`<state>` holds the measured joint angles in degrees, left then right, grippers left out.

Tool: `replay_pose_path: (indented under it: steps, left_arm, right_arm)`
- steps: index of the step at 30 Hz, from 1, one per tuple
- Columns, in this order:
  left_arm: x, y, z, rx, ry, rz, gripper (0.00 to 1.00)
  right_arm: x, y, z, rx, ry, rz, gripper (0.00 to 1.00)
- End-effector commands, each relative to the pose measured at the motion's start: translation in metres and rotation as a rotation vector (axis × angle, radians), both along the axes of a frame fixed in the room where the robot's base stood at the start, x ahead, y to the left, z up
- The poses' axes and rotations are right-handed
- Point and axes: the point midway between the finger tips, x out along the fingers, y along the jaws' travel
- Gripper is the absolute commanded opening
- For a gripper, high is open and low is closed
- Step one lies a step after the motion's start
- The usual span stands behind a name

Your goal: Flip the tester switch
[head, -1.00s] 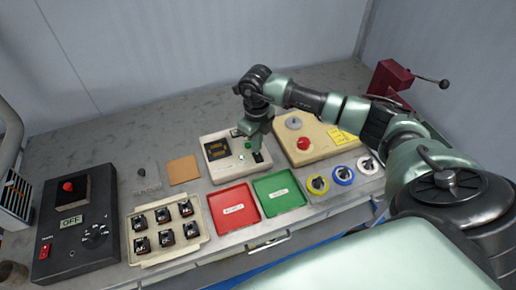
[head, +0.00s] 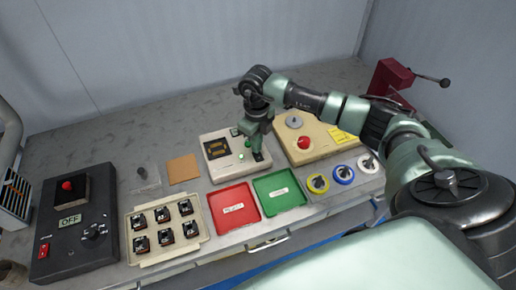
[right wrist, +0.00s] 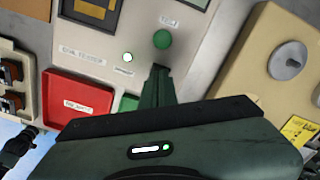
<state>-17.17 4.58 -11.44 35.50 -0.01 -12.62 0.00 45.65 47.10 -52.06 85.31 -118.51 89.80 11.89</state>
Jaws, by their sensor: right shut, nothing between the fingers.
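My right gripper (head: 258,157) is shut and empty, pointing down at the tester's right front part. In the right wrist view its fingertips (right wrist: 159,70) are just below the green button. The switch is not clearly visible; the fingers cover that spot. My left gripper is not in view.
A red tray (head: 235,205) and a green tray (head: 279,193) lie in front of the tester. A beige box with a red button (head: 304,143) stands close on the right. A fixture with several black parts (head: 139,244) and a black control box (head: 70,247) are left.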

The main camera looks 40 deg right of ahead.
Motion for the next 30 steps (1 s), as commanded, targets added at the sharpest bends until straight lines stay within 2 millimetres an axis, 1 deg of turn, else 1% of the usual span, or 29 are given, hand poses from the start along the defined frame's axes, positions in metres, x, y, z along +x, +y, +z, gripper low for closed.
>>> replay_pose_path:
  steps: [27, 30]
  left_arm:
    - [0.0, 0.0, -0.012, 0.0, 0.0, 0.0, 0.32]
    - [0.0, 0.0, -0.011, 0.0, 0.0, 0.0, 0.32]
  right_arm:
    - [-0.001, 0.0, -0.015, 0.0, 0.002, 0.0, 0.0]
    - [-0.001, 0.0, -0.014, 0.0, 0.003, 0.001, 0.0]
